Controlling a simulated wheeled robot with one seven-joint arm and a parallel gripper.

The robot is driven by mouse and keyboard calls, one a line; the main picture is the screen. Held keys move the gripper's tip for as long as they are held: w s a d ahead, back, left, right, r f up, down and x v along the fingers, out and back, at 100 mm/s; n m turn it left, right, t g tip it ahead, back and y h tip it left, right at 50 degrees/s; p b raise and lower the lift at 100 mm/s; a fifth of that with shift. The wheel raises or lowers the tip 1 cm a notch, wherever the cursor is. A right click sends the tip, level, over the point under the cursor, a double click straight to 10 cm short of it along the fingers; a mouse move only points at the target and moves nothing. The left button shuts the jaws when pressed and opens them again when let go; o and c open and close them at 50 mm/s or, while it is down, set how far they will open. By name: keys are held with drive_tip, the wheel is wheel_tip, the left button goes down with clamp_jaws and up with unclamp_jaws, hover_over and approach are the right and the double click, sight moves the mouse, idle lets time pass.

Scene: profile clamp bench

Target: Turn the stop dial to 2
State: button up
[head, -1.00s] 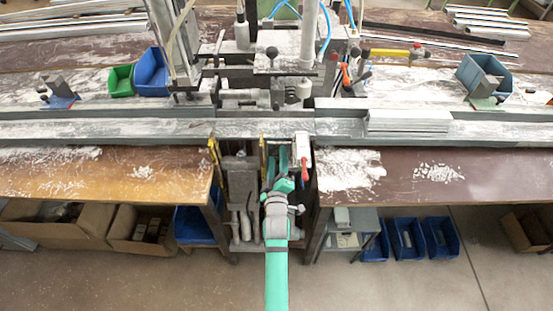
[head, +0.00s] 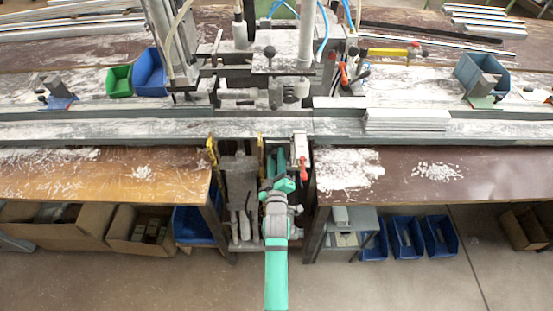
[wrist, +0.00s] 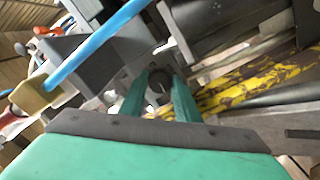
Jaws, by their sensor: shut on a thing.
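The stop dial (wrist: 158,84) is a small dark round knob in front of a grey plate, seen in the wrist view between the two green fingers. My gripper (wrist: 160,88) is shut on it, one finger on each side. Its marks and numbers cannot be read, so its setting cannot be told. In the head view my green arm reaches up into the gap between the two benches. There my own wrist hides the dial, and the fingertips are not clear.
In the wrist view a blue hose (wrist: 95,48) crosses close on the left and a worn yellow bar (wrist: 250,85) lies on the right. In the head view a red-handled part (head: 301,155) stands beside my wrist. Brown bench tops (head: 100,180) flank the gap.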

drive_tip(key=m, duration=0.3)
drive_tip(key=shift+a+r, duration=0.1)
drive_tip(key=shift+r, duration=0.05)
drive_tip(key=m, duration=0.3)
drive_tip(key=shift+r+m, duration=0.1)
drive_tip(key=shift+m, duration=0.3)
drive_tip(key=m, duration=0.3)
drive_tip(key=shift+w+m, duration=0.1)
drive_tip(key=shift+m, duration=0.3)
drive_tip(key=m, duration=0.2)
drive_tip(key=shift+r+m, duration=0.1)
drive_tip(key=shift+m, duration=0.3)
drive_tip(key=m, duration=0.5)
drive_tip(key=shift+d+m, duration=0.15)
drive_tip(key=shift+m, duration=0.85)
drive_tip(key=shift+d+m, duration=0.15)
drive_tip(key=shift+m, duration=0.85)
